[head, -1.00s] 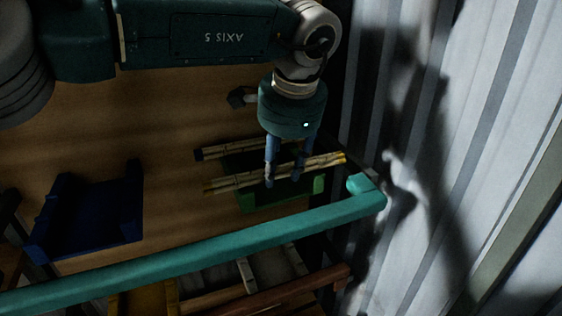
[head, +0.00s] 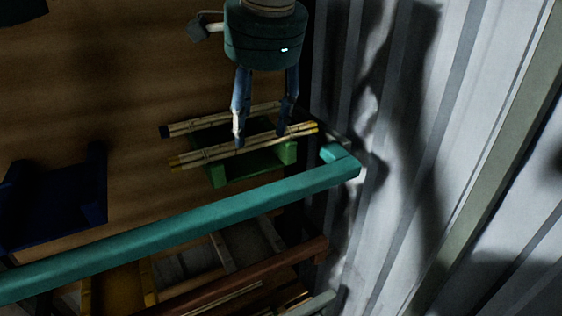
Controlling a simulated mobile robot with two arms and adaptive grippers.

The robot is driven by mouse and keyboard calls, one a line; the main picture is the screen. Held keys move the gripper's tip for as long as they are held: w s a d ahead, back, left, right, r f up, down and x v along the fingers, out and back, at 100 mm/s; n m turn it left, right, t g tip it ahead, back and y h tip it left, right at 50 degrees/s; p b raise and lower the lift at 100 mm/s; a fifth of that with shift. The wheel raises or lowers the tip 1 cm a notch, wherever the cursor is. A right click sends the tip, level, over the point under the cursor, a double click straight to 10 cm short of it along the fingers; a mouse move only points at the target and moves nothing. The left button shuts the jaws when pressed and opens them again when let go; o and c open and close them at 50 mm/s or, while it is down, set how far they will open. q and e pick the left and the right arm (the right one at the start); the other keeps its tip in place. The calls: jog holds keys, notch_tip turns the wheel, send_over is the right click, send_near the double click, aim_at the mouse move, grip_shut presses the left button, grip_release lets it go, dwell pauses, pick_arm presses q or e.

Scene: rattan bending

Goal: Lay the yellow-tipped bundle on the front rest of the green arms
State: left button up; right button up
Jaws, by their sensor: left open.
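The yellow-tipped bundle (head: 206,155) lies across the front part of the green arms (head: 250,165), its two ends reaching past them at the sides. A second bundle with a dark left tip (head: 190,126) lies behind it, roughly parallel, across the back of the green arms. My left gripper (head: 261,137) points down over the front bundle with its fingers spread. The left fingertip overlaps the bundle in the picture; I cannot tell whether it touches. My right gripper is not in view.
A teal rail (head: 190,220) runs across in front of the green arms. Blue arms (head: 60,205) stand at the left on the wooden surface (head: 90,90). A corrugated wall (head: 440,110) closes off the right. Below the rail is a rack (head: 185,265) with wooden pieces.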

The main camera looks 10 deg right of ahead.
pick_arm(q)
jog(key=s+d+b, duration=0.3)
jog(key=s+b, duration=0.3)
jog(key=s, duration=0.4)
jog(key=shift+d+f+b, duration=0.2)
jog(key=shift+d+b, duration=0.05)
jog(key=shift+b, duration=0.15)
